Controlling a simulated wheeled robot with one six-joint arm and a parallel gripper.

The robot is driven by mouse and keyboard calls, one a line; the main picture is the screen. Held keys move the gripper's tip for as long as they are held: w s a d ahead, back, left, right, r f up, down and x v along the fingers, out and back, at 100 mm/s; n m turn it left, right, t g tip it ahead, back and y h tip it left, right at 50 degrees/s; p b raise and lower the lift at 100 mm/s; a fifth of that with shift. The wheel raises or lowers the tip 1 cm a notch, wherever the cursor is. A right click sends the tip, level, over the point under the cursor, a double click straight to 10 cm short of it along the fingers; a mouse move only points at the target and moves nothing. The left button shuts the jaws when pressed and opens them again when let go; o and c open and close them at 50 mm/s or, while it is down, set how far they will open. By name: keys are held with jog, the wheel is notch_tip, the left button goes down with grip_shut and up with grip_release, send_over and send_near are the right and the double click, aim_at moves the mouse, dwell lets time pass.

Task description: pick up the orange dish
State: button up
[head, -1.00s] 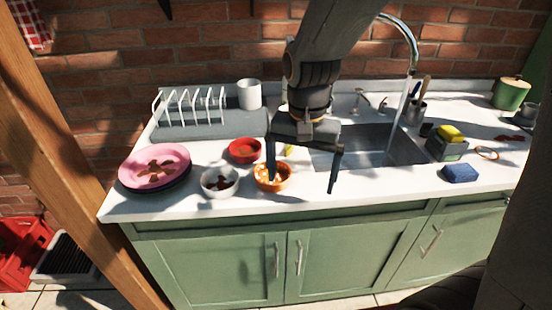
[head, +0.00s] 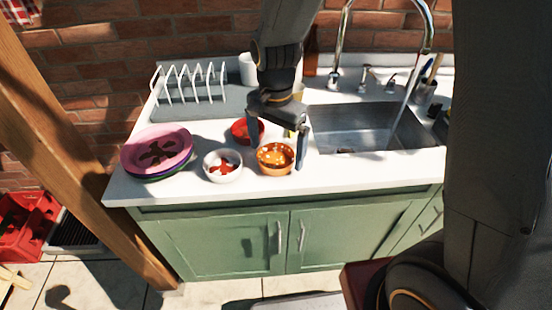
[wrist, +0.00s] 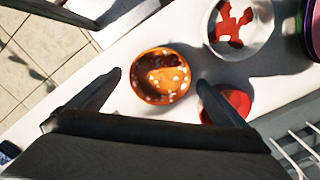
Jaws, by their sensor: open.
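The orange dish (head: 276,158) is a small round bowl with white spots, standing on the white counter near its front edge. In the wrist view the orange dish (wrist: 161,77) lies ahead of and between the two fingertips. My gripper (head: 277,160) is open and empty. In the head view one finger is behind the dish's left side and the other is by its right side. In the wrist view my gripper (wrist: 158,80) has its fingers apart on both sides of the dish, and I cannot tell whether they touch it.
A white bowl (head: 222,166) with a red pattern stands just left of the orange dish. A red bowl (head: 240,131) is close behind, near one finger. The sink (head: 350,120) is to the right, a dish rack (head: 170,85) behind.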

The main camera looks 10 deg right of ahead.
aim_at(276, 163)
jog(key=shift+f, duration=0.45)
jog(key=c, duration=1.2)
jog(key=shift+r+b, duration=0.85)
jog(key=shift+r, duration=4.2)
